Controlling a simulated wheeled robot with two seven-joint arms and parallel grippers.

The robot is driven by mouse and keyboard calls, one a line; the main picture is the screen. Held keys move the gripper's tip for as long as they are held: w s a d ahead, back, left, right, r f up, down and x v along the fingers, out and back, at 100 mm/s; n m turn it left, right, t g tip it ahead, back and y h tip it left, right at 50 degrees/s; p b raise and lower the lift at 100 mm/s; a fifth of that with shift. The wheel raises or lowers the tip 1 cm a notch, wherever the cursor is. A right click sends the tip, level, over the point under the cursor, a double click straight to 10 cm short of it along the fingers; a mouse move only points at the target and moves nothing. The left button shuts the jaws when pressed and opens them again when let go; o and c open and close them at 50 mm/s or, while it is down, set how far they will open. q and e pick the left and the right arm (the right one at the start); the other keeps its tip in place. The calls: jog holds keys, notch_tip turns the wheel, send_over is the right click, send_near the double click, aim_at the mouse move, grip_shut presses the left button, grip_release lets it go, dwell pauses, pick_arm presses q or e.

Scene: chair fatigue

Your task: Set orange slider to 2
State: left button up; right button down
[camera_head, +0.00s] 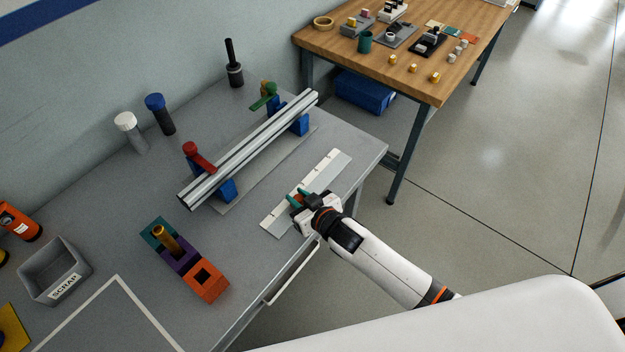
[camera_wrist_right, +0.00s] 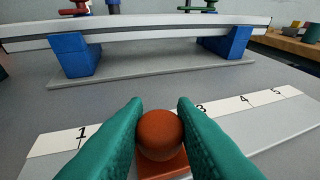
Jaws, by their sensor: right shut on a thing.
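My right gripper (camera_head: 301,197) is shut on the orange slider's round knob, between its green fingertips. In the right wrist view the orange slider (camera_wrist_right: 160,136) sits between the fingers, with an orange base below the knob. The pale scale strip (camera_wrist_right: 222,107) behind it shows 1 to the left and 3, 4 and 5 to the right. The mark 2 is hidden behind the knob and fingers. In the head view the slider plate (camera_head: 334,168) lies near the bench's right edge, and the gripper hides most of the slider. My left gripper is not in view.
A silver rail (camera_head: 250,147) on blue blocks (camera_wrist_right: 75,54) stands behind the slider plate, with a red clamp (camera_head: 198,157) and a green clamp (camera_head: 264,95). Coloured blocks (camera_head: 206,283) and a grey scrap bin (camera_head: 55,270) stand left. A wooden table (camera_head: 440,80) is beyond.

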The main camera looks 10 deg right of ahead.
jog(key=shift+s+a, duration=0.15)
jog(key=c, duration=1.2)
grip_release()
jog(key=v, duration=1.2)
jog(key=shift+r+b, duration=0.1)
jog(key=shift+b, duration=0.3)
